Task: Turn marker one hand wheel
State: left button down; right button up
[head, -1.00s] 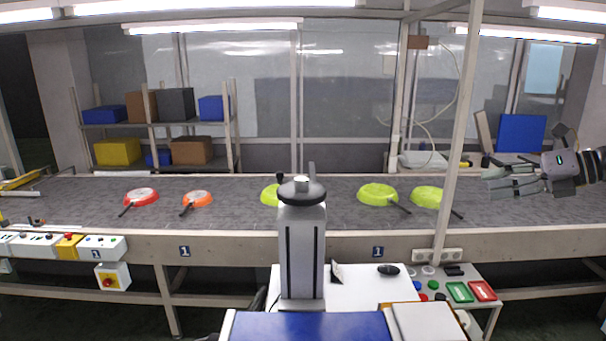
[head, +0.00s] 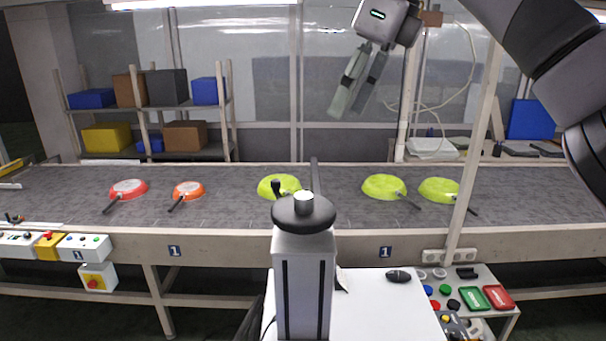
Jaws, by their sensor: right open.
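My left gripper is out of view.
Red, orange and lime pans (head: 385,187) lie on the grey conveyor (head: 330,210) behind the wheel. A white table (head: 380,310) stands right of the column, with a button panel (head: 465,290) beyond. A thin post (head: 477,150) rises at the right.

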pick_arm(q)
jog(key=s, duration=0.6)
pick_arm(e)
send_near(302, 194)
jog(key=p+x, duration=0.2)
jog(key=x, duration=0.4)
jog(key=shift+w+d, duration=0.1)
jog(key=shift+p+x, duration=0.5)
jog(key=shift+x, duration=0.3)
jog(key=shift+a+f, duration=0.25)
jog(key=shift+f, duration=0.3)
jog(key=c, duration=0.6)
grip_shut()
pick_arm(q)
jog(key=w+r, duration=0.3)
